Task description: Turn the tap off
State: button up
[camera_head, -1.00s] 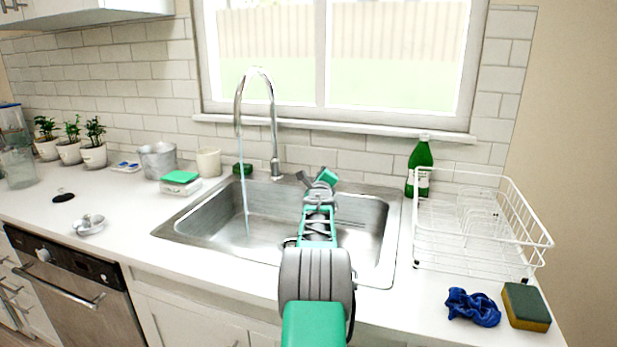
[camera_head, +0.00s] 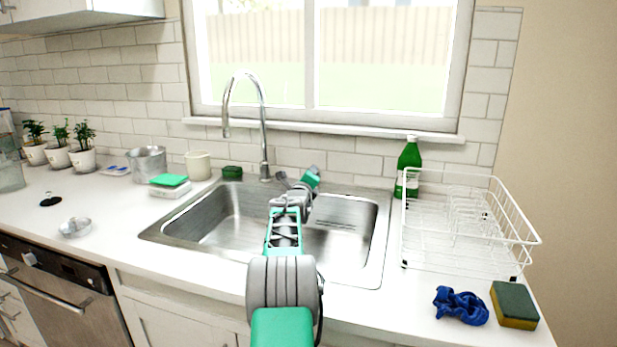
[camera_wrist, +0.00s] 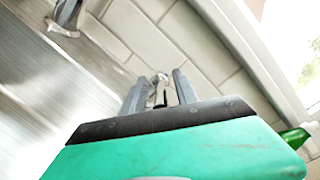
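The chrome tap (camera_head: 264,135) stands at the back rim of the steel sink (camera_head: 215,225), its spout arching to the left. No water stream shows below the spout. My gripper (camera_head: 281,178) is behind the sink bowl, close to the right of the tap's base. In the wrist view, my gripper's two grey fingers (camera_wrist: 159,90) stand apart. A small shiny metal piece shows between them; I cannot tell whether it is the tap's lever or touches a finger. A chrome part of the tap (camera_wrist: 67,14) shows at the top left there. The lever is not clear in the head view.
A green bottle (camera_head: 408,168) and white dish rack (camera_head: 465,262) stand right of the sink. A blue cloth (camera_head: 461,306) and sponge (camera_head: 514,305) lie at the front right. A beige cup (camera_head: 198,165) and green pot (camera_head: 232,173) are left of the tap. The window sill runs behind.

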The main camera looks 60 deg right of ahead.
jog(key=shift+a, duration=0.1)
jog(key=v, duration=0.7)
jog(key=shift+s+a+b, duration=0.2)
jog(key=shift+a+b, duration=0.1)
jog(key=shift+b, duration=0.05)
